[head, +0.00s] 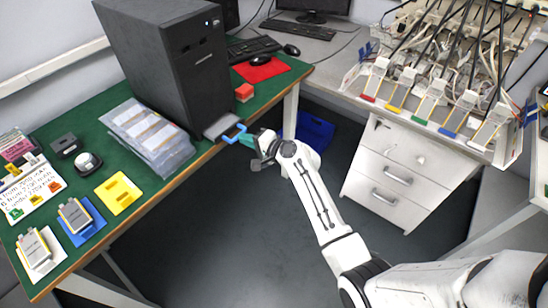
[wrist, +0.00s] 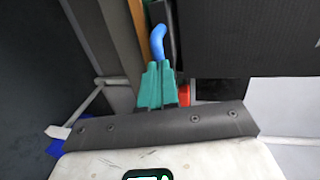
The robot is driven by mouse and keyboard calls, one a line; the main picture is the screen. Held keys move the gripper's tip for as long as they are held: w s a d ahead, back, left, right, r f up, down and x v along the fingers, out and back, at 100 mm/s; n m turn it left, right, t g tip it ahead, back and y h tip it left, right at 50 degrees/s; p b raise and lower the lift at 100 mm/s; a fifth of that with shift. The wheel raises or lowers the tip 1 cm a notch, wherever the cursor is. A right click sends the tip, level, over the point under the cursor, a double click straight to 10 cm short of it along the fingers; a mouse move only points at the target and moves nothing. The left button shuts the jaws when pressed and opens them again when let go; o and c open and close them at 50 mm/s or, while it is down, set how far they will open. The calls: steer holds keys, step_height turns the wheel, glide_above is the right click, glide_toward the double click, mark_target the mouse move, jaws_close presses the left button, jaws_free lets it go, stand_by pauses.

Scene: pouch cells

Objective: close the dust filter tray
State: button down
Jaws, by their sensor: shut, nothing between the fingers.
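The dust filter tray (head: 221,125) is a grey slab sticking out from the bottom front of the black computer tower (head: 170,60), over the edge of the green bench. It has a blue handle (head: 235,134) on its outer end. My gripper (head: 246,139) has teal fingers and is at the handle, on the side away from the tower. In the wrist view the shut teal fingertips (wrist: 160,68) point at the blue handle (wrist: 158,42), which shows just beyond them. I cannot tell whether they touch. The tray's inner part is hidden in the tower.
Bagged pouch cells (head: 150,135) lie left of the tower on the green bench (head: 95,160). A red block (head: 244,92) and a red mat (head: 262,69) lie to its right. A white drawer cabinet (head: 400,175) stands at right.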

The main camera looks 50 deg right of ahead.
mark_target(230, 129)
steer(key=x, duration=0.2)
steer(key=b+x, duration=0.1)
steer(key=r+x, duration=0.1)
steer(key=x, duration=0.1)
steer(key=shift+w+f, duration=0.1)
steer(key=shift+w, duration=0.3)
steer(key=shift+w+r+b, duration=0.2)
steer(key=shift+w+b, duration=0.05)
steer(key=shift+b, duration=0.05)
steer(key=shift+w, duration=0.1)
steer(key=shift+r, duration=0.1)
